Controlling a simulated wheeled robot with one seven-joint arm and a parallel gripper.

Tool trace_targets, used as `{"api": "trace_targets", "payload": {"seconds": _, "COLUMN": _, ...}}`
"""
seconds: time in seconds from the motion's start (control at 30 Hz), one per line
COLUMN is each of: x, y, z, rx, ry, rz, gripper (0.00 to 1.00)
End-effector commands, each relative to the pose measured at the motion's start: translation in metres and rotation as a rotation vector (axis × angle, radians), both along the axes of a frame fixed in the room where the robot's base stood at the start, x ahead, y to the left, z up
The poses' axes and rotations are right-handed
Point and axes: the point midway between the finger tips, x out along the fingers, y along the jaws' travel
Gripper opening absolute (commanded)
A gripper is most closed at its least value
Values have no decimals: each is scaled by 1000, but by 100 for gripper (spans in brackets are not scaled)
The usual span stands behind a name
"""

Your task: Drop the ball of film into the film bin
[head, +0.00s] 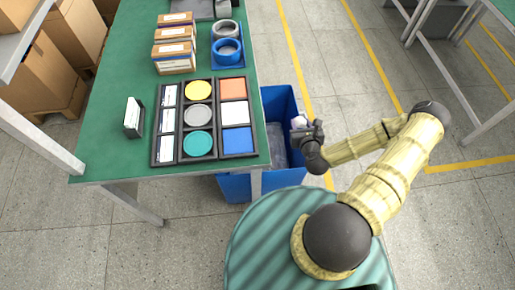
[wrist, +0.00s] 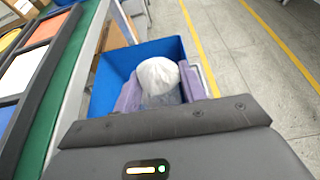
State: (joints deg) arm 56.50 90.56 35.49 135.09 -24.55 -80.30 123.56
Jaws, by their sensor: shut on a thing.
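The ball of film (wrist: 158,75) is a whitish, crumpled, translucent ball. My gripper (wrist: 160,93) is shut on it, with a purple-grey finger on each side. In the head view the ball (head: 299,122) shows small at the tip of my gripper (head: 303,128). The film bin, a blue open-topped bin (head: 280,100), stands on the floor against the right side of the table. In the wrist view the bin (wrist: 110,83) lies behind and below the ball. My gripper is over the bin's right part, and the ball hides some of its inside.
A green table (head: 105,105) stands left of the bin, its edge close to it. Floor with yellow lines (head: 370,55) is free to the right.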

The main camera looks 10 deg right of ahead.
Motion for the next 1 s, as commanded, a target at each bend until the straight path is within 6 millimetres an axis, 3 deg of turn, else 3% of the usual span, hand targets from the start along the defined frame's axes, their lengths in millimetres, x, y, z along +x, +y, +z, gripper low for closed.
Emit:
{"api": "trace_targets", "payload": {"seconds": 0.17, "x": 9, "y": -4, "z": -34, "rx": -2, "ry": -1, "rz": -23, "gripper": 17}}
{"api": "trace_targets", "payload": {"seconds": 0.5, "x": 45, "y": -17, "z": -123, "rx": -2, "ry": -1, "rz": -127, "gripper": 17}}
{"api": "trace_targets", "payload": {"seconds": 1.0, "x": 100, "y": -22, "z": -224, "rx": -3, "ry": -2, "rz": -314, "gripper": 17}}
